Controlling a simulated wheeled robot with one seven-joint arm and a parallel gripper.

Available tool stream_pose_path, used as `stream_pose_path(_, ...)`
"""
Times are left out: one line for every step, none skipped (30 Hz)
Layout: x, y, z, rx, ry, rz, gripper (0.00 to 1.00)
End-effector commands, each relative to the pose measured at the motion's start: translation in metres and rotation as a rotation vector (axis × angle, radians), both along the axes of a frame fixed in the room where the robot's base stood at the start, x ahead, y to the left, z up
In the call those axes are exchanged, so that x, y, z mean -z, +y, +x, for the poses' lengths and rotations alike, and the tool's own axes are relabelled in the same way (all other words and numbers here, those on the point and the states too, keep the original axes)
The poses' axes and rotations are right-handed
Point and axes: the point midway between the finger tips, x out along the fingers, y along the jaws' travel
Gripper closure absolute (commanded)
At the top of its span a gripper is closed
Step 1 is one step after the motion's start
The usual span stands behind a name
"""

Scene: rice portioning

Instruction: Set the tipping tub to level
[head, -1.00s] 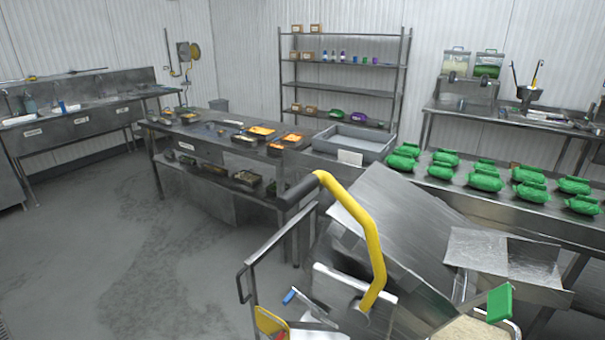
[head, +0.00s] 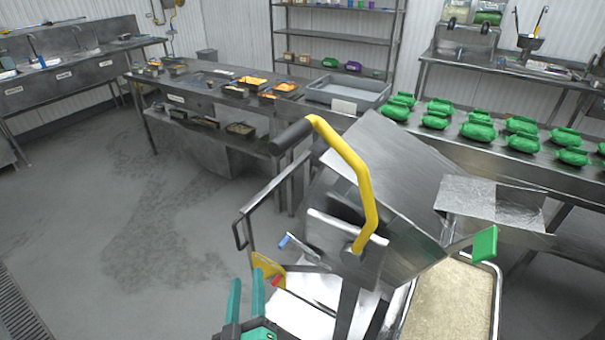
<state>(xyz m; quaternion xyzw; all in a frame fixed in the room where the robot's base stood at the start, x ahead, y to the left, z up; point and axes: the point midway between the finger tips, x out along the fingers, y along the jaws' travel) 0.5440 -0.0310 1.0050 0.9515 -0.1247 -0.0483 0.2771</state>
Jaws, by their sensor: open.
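The tipping tub (head: 385,150) is a large steel box on a frame in the centre right of the head view. It is tilted, its spout side sloping down to the right above a tray of rice (head: 450,305). A yellow bent lever (head: 362,185) with a dark grip (head: 292,136) rises at its near side. My gripper (head: 247,298), with teal fingers, is at the bottom edge of the view. It is open and empty, below and left of the yellow lever and apart from it. Part of the gripper is cut off by the frame.
A black handrail (head: 262,205), a small blue-handled lever (head: 285,241) and a yellow plate (head: 262,268) stand close to my gripper. A steel table with several green packs (head: 478,127) lies behind the tub. Open floor (head: 110,230) is at the left.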

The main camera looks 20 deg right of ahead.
Motion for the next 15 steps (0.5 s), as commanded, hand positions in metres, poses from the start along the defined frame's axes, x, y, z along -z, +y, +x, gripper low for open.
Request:
stream_pose_path(-0.021,-0.003,0.011,0.027,-0.023,-0.009,0.59)
stream_pose_path(-0.031,-0.006,0.016,0.046,-0.031,-0.015,0.59)
stream_pose_path(-0.044,-0.009,0.022,0.071,-0.042,-0.020,0.59)
stream_pose_path(-0.054,-0.012,0.027,0.091,-0.050,-0.024,0.59)
stream_pose_path(-0.065,-0.015,0.030,0.111,-0.058,-0.027,0.59)
stream_pose_path(-0.079,-0.019,0.035,0.138,-0.069,-0.030,0.59)
stream_pose_path(-0.090,-0.022,0.038,0.159,-0.077,-0.029,0.59)
stream_pose_path(-0.100,-0.026,0.040,0.181,-0.085,-0.029,0.59)
stream_pose_path(-0.114,-0.030,0.043,0.209,-0.096,-0.026,0.59)
stream_pose_path(-0.125,-0.033,0.044,0.231,-0.104,-0.023,0.59)
stream_pose_path(-0.136,-0.036,0.045,0.253,-0.113,-0.018,0.59)
stream_pose_path(-0.150,-0.040,0.046,0.282,-0.123,-0.010,0.59)
stream_pose_path(-0.160,-0.043,0.046,0.304,-0.131,-0.005,0.59)
stream_pose_path(-0.171,-0.046,0.046,0.324,-0.139,0.004,0.59)
stream_pose_path(-0.185,-0.049,0.045,0.352,-0.150,0.015,0.59)
